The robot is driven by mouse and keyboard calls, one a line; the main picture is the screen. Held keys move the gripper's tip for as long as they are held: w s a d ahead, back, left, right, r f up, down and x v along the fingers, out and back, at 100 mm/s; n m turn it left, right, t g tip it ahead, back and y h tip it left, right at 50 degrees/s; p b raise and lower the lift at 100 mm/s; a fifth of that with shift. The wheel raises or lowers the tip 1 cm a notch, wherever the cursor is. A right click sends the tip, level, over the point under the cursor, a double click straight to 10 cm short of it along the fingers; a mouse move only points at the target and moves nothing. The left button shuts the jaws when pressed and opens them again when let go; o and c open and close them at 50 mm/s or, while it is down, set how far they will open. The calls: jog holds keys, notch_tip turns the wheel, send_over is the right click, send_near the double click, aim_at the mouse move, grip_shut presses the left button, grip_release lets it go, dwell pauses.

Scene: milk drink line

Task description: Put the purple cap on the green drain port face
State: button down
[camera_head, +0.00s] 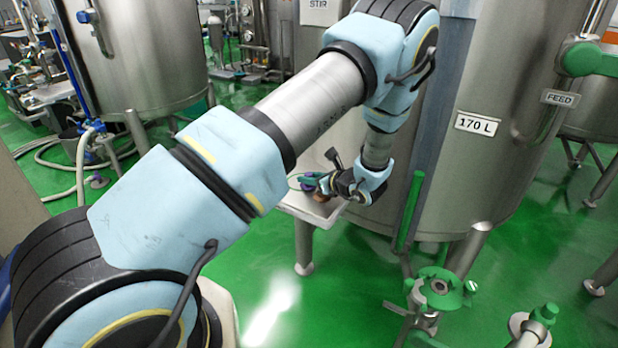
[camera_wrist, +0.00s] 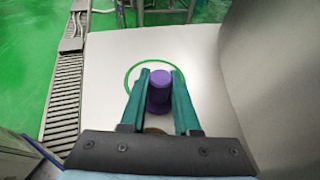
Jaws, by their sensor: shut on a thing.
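The purple cap (camera_wrist: 159,88) is between the two green fingers of my gripper (camera_wrist: 160,82) in the wrist view, and the fingers are shut on it. Below it is a white surface with a green ring (camera_wrist: 133,66) marked on it; whether the cap touches that surface I cannot tell. In the head view my gripper (camera_head: 315,185) is small and far off, over a white tray (camera_head: 335,212) beside the large tank. A green port fitting (camera_head: 440,288) with a round face stands at the lower right of the head view, well away from my gripper; I cannot tell if it is the drain port.
A large steel tank labelled 170 L (camera_head: 478,125) stands right of my arm. A green vertical pipe (camera_head: 410,212) runs before it. Another green-topped fitting (camera_head: 543,315) is at the lower right. A floor drain grate (camera_wrist: 63,110) lies left of the white surface.

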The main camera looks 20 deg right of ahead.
jog(key=c, duration=0.6)
grip_release()
jog(key=shift+f, duration=0.1)
jog(key=shift+c, duration=0.2)
